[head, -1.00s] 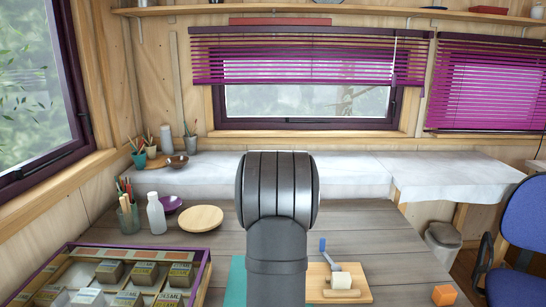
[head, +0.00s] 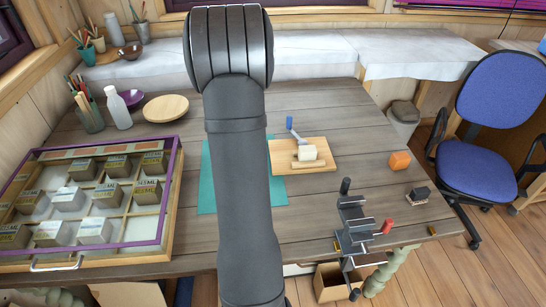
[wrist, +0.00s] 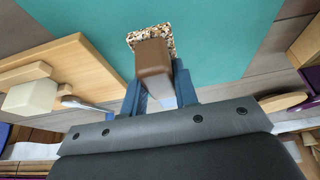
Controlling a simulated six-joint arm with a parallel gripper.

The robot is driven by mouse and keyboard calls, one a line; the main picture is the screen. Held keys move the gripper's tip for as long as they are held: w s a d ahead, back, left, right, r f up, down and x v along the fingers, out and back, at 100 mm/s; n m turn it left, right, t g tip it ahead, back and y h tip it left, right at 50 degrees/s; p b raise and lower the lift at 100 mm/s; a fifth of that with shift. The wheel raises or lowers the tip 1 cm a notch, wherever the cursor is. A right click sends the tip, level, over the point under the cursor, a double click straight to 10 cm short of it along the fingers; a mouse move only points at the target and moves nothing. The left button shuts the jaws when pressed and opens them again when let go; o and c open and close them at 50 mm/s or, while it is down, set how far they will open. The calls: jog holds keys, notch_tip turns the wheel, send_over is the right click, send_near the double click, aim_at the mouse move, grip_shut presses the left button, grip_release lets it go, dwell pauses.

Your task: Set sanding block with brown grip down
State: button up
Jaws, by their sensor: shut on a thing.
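The sanding block (wrist: 152,58) has a brown grip and a speckled pad at its far end. In the wrist view my gripper (wrist: 158,88) is shut on it, with a blue finger on each side of the grip. A teal mat (wrist: 215,35) lies beyond the block, and I cannot tell whether the pad touches it. In the head view the mat (head: 207,180) shows beside my arm. My arm hides the gripper and sanding block there.
A wooden board (head: 318,165) with a cream block (head: 306,153) lies right of the mat. A purple-edged sectioned case (head: 168,195) stands left. Bare tabletop (head: 345,125) shows behind the board.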

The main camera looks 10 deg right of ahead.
jog(key=w+d+r, duration=0.2)
jog(key=w+r, duration=0.5)
jog(key=w+a+f, duration=0.1)
jog(key=a+f, duration=0.1)
jog(key=a, duration=0.1)
jog(key=w+a+f, duration=0.2)
jog(key=a, duration=0.1)
jog(key=w+a+f, duration=0.2)
jog(key=a, duration=0.2)
jog(key=shift+w+f, duration=0.1)
jog(key=shift+f, duration=2.2)
jog(key=o, duration=0.9)
jog(key=shift+f, duration=0.15)
jog(key=shift+o, duration=0.2)
